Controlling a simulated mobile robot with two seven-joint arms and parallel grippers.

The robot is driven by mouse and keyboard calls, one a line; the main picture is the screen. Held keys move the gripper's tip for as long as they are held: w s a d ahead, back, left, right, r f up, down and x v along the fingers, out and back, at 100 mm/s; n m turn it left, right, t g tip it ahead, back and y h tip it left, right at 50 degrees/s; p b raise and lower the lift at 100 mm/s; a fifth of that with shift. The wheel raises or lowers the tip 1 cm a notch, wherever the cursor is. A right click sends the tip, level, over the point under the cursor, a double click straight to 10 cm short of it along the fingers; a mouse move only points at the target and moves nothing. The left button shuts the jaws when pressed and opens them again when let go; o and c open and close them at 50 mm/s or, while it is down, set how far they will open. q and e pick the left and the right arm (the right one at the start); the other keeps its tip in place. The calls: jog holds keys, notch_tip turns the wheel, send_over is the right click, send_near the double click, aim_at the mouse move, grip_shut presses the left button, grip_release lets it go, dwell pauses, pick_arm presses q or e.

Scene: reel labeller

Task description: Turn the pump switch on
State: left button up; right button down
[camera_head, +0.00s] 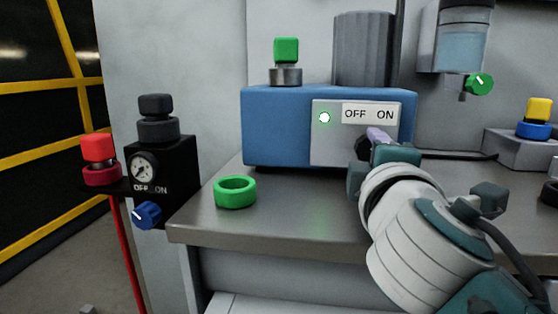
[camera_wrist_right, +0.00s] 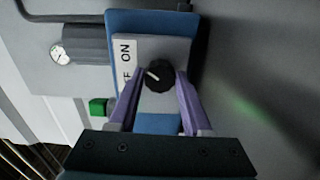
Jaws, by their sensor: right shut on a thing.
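In the right wrist view, the pump switch is a round black knob (camera_wrist_right: 161,78) beside the label. Its white mark points toward the label, tilted slightly to the ON side. My right gripper (camera_head: 377,138) is at the panel, shut on the knob, with a purple finger on each side of it in the wrist view (camera_wrist_right: 158,82). In the head view, my gripper mostly hides the knob. My left gripper is not in view.
A green ring (camera_head: 236,192) lies on the bench (camera_head: 290,215) left of my right arm. A black gauge unit (camera_head: 160,170) with a blue OFF/ON knob (camera_head: 146,214) stands left of the bench. A grey cylinder (camera_head: 363,50) stands behind the box. A green valve knob (camera_head: 480,84) hangs at upper right.

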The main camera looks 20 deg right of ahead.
jog(key=shift+m+b, duration=0.4)
jog(key=shift+m, duration=0.4)
jog(key=shift+c, duration=1.7)
grip_release()
